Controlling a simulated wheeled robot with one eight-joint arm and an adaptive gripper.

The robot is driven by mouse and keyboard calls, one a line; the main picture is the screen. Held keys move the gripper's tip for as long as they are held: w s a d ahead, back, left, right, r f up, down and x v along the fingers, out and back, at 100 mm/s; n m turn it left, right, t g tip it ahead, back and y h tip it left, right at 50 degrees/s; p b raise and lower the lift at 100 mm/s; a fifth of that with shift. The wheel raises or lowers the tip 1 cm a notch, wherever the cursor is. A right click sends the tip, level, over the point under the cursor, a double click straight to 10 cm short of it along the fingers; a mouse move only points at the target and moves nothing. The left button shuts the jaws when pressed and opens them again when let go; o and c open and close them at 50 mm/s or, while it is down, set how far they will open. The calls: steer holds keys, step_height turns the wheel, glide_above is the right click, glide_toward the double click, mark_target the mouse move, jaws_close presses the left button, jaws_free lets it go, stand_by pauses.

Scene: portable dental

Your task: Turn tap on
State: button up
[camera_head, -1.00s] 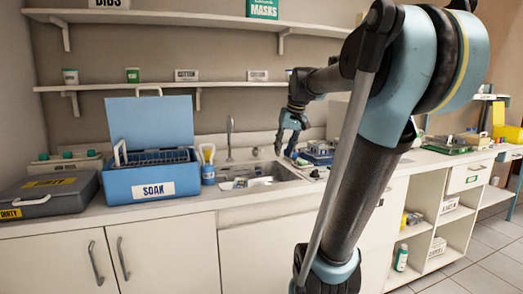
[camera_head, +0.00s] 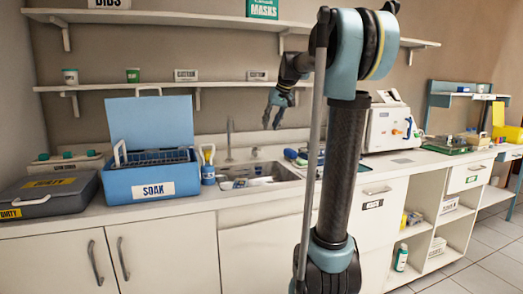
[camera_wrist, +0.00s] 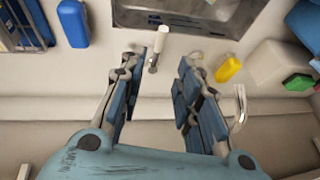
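The slim grey tap (camera_head: 229,140) stands upright behind the sink (camera_head: 285,174). In the wrist view a pale, slender fitting that looks like the tap (camera_wrist: 158,46) shows between and beyond my fingertips, beside the sink basin (camera_wrist: 180,14). A small fitting (camera_head: 255,152) sits just right of the tap; I cannot tell whether it is the handle. My gripper (camera_head: 272,124) hangs fingers down above the sink, right of the tap and apart from it. It is open and empty, with two spread fingers in the wrist view (camera_wrist: 160,78).
A blue SOAK tub (camera_head: 152,180) with a raised lid and a blue holder with a yellow brush (camera_head: 208,172) stand left of the sink. Blue items (camera_head: 298,156) lie at its right. A shelf (camera_head: 170,86) runs along the wall above the tap. A white machine (camera_head: 388,128) stands farther right.

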mark_target(258, 149)
steer(key=x, duration=1.3)
steer(key=shift+f, duration=0.25)
steer(key=shift+a, duration=0.1)
jaws_close()
